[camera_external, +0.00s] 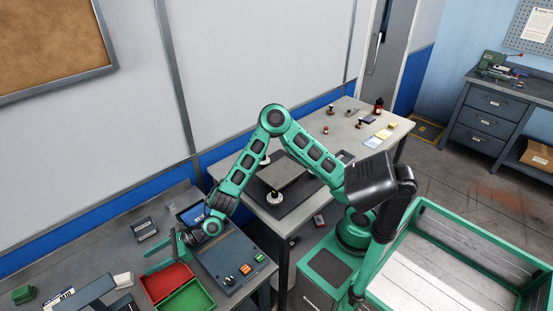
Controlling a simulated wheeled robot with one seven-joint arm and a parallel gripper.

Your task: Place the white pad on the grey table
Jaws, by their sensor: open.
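My gripper (160,258) is open above the left bench, just over the back edge of the red tray. Nothing shows between its green fingers. The grey table (252,211) stands in the middle, right of the left bench. My arm reaches over it and hides part of its top.
The left bench holds a red tray (166,283), a green tray (189,300) and a control box (228,262) with buttons. A green-framed cart (440,262) is at right.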

